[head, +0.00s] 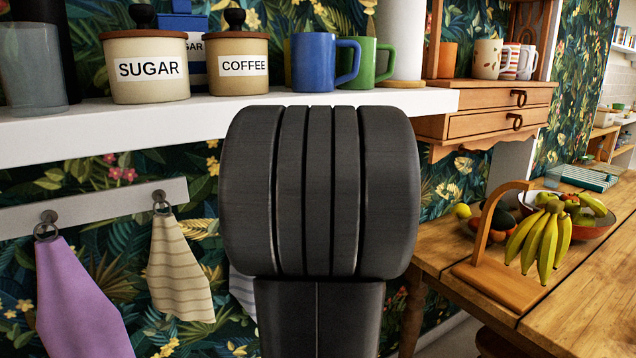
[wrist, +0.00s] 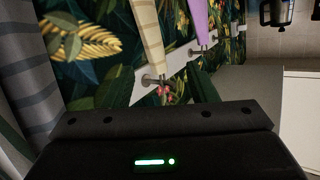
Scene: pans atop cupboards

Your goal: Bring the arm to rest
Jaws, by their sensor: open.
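My arm (head: 320,195) fills the middle of the head view as a dark, ribbed, rounded link in front of the shelf and wall. My gripper (wrist: 160,140) shows in the wrist view as a dark body with a green light along the bottom edge.
A white shelf (head: 150,122) carries a sugar jar (head: 147,68), a coffee jar (head: 236,65), a blue mug (head: 314,63) and a green mug (head: 363,65). At right, a wooden table (head: 598,262) bears bananas (head: 541,240) on a stand and a fruit bowl (head: 598,224).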

